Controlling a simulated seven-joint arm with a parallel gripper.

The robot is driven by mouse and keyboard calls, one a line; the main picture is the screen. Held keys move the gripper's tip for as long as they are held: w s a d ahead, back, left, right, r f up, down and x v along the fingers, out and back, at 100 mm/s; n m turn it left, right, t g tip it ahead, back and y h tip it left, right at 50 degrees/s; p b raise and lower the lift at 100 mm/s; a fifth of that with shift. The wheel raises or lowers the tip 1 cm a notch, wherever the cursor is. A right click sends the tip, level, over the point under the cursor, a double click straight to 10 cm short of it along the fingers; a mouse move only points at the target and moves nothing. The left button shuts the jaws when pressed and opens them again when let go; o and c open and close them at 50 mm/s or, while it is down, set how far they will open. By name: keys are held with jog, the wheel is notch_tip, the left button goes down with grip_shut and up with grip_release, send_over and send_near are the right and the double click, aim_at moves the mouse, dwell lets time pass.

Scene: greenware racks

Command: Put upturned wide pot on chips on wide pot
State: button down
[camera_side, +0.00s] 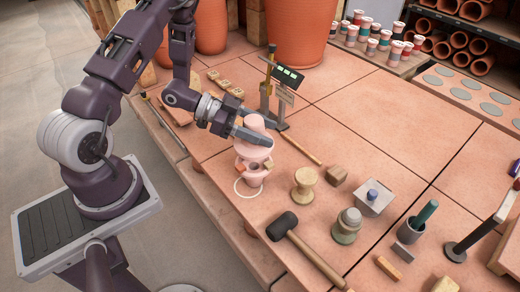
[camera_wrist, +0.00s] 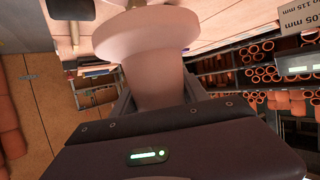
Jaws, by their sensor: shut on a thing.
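My gripper (camera_side: 257,131) is shut on the narrow foot of a pale pink wide pot (camera_side: 252,151), held upside down with its flared rim downward. In the wrist view this pot (camera_wrist: 148,50) fills the middle, its foot between my jaws. Below it in the side view, a second pink wide pot (camera_side: 253,178) stands upright within a white ring (camera_side: 248,188) on the tiled table. Tan chips (camera_side: 240,166) show at the lower pot's rim, just under the held pot. I cannot tell whether the held rim touches the chips. The lower pot is mostly hidden in the wrist view.
A turned wooden piece (camera_side: 304,186), a black-headed mallet (camera_side: 283,225) and a greenish-grey weight (camera_side: 347,226) stand or lie to the right. A gauge stand with a lit display (camera_side: 288,76) is behind my gripper. Large terracotta pots (camera_side: 300,32) stand at the back.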

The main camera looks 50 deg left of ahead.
notch_tip(320, 180, down, 5)
jog(key=shift+f, duration=0.1)
jog(key=c, duration=0.6)
grip_release()
jog(key=shift+f, duration=0.1)
